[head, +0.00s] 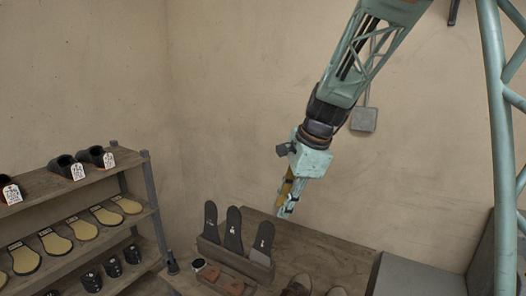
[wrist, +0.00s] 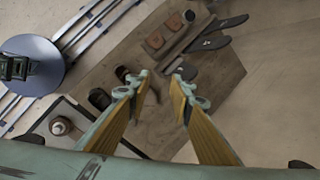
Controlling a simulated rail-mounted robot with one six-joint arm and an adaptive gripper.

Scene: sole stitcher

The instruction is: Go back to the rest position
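My gripper (head: 287,206) hangs from the arm above the wooden bench (head: 335,258), pointing down. In the wrist view my gripper (wrist: 162,76) has its two yellow-lined fingers apart, with nothing between them. The bench (wrist: 218,80) shows below the fingertips, clear of them. Several dark soles, one of them (head: 233,230) in the middle, stand upright in a wooden rack at the back left of the bench. They also show in the wrist view, one sole (wrist: 210,43) near the top right.
A shelf unit (head: 60,186) at left holds dark shoes, yellow insoles (head: 82,229) and tagged pieces. Brown pieces (head: 232,287) lie before the rack. Brown shoes (head: 297,287) sit at the bench front. A grey box (head: 415,277) stands at right. The air around my gripper is clear.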

